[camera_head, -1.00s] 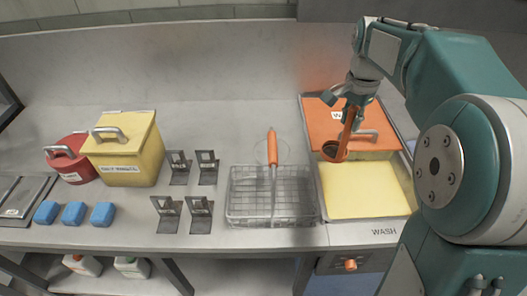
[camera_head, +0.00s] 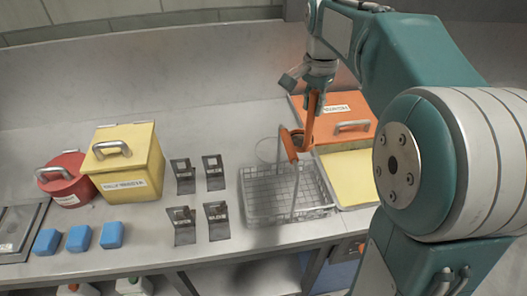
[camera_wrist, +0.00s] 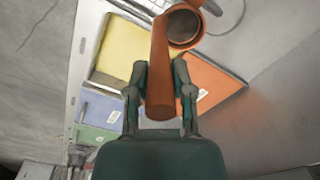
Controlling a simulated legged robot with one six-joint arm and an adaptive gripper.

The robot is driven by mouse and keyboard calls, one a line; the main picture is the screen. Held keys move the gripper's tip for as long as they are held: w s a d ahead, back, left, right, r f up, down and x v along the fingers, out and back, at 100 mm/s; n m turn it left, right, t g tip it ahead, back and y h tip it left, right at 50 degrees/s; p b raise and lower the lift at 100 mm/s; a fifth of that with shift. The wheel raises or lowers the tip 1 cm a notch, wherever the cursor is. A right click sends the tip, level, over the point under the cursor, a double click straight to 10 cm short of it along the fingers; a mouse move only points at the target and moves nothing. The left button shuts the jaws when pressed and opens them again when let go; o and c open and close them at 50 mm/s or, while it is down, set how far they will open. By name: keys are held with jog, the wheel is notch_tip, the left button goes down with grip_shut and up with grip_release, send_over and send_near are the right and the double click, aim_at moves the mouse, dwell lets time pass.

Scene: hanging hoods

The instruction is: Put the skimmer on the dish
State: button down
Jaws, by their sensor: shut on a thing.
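The skimmer (camera_head: 309,122) is orange, with a long handle and a round, dark-centred head. My gripper (camera_head: 315,99) is shut on its handle and holds it tilted above the counter, head down, by the back right of the wire basket. In the wrist view the skimmer (camera_wrist: 163,70) lies between the fingers of my gripper (camera_wrist: 160,68), its head pointing away.
Several dark metal stands (camera_head: 216,220), a yellow box (camera_head: 125,165), a red pot (camera_head: 67,178) and blue blocks (camera_head: 78,238) stand left.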

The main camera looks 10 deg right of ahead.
jog(key=w+a+f, duration=0.5)
jog(key=w+f, duration=0.8)
jog(key=shift+c, duration=2.4)
grip_release()
jog(key=shift+d, duration=0.3)
